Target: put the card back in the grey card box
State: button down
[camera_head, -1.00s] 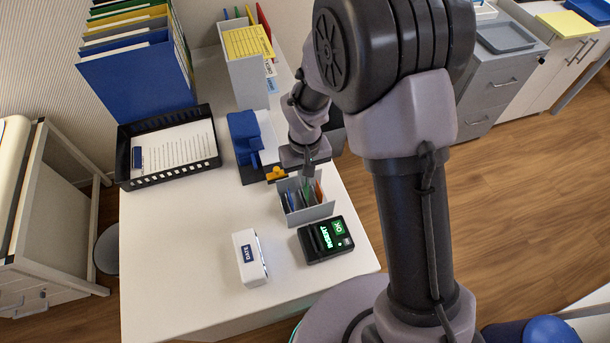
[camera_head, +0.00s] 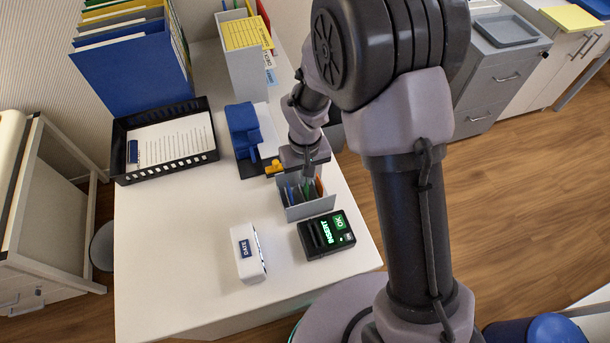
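The grey card box (camera_head: 308,212) stands on the white table and holds several upright cards, with blue, green and orange ones showing. My gripper (camera_head: 307,176) is right above the box, pointing down, with its tips at or just inside the box's top among the cards. A green card (camera_head: 306,188) is right below the fingertips. The fingers are small and partly hidden by the wrist, so I cannot tell whether they are open or shut, or whether they hold a card.
A black card reader (camera_head: 326,236) with lit green text stands just in front of the box. A white DATE block (camera_head: 248,253) is to the left. A blue punch (camera_head: 243,131), black paper tray (camera_head: 168,170) and grey file holder (camera_head: 247,82) stand behind. The table's front left is clear.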

jog(key=shift+f+b, duration=0.9)
jog(key=shift+f, duration=0.3)
jog(key=c, duration=1.6)
grip_release()
notch_tip(320, 180, up, 18)
jog(key=p, duration=0.6)
jog(key=shift+f, duration=0.25)
